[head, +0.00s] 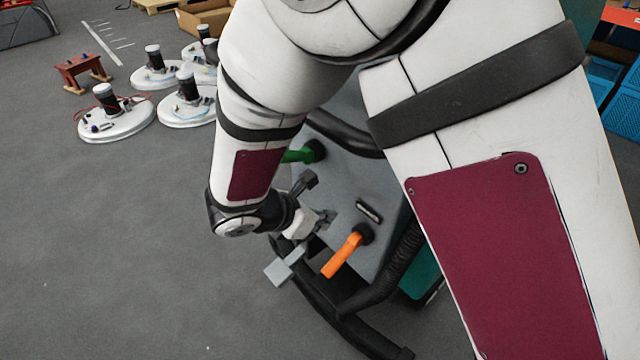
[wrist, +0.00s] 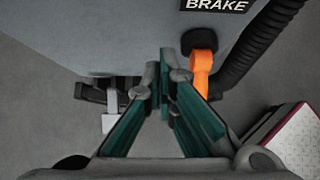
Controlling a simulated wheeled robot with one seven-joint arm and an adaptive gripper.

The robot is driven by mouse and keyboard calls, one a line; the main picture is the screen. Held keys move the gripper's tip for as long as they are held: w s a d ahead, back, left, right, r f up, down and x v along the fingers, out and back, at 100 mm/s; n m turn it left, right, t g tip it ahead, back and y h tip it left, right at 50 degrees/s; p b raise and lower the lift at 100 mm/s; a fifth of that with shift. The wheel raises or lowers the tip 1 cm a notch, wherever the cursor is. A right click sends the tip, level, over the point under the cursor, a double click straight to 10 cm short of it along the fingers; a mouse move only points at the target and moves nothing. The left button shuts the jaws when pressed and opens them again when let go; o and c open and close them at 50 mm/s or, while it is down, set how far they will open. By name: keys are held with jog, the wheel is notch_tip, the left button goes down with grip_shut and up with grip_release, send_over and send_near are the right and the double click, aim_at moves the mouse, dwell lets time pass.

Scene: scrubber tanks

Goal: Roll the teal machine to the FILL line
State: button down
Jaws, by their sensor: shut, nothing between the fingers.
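The teal machine shows mostly as its grey control panel (head: 345,195), with a strip of teal body (head: 425,278) low on the right. An orange lever (head: 342,255) sticks out of the panel; in the wrist view the lever (wrist: 202,68) hangs beneath a BRAKE label (wrist: 215,4). A green lever (head: 298,155) sits higher on the panel, partly behind my arm. A black bar handle (head: 345,318) runs low around the front. My gripper (head: 322,218) is shut and empty beside the panel. Its tips (wrist: 165,75) appear just left of the orange lever; contact is unclear. No FILL label is readable.
Blue crates (head: 625,105) stand at the right edge. The grey floor at left is clear.

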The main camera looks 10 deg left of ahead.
aim_at(349, 210)
jog(key=shift+w+d+b, duration=0.35)
jog(key=shift+w+d, duration=0.95)
jog(key=shift+w, duration=0.3)
jog(key=shift+w+d, duration=0.1)
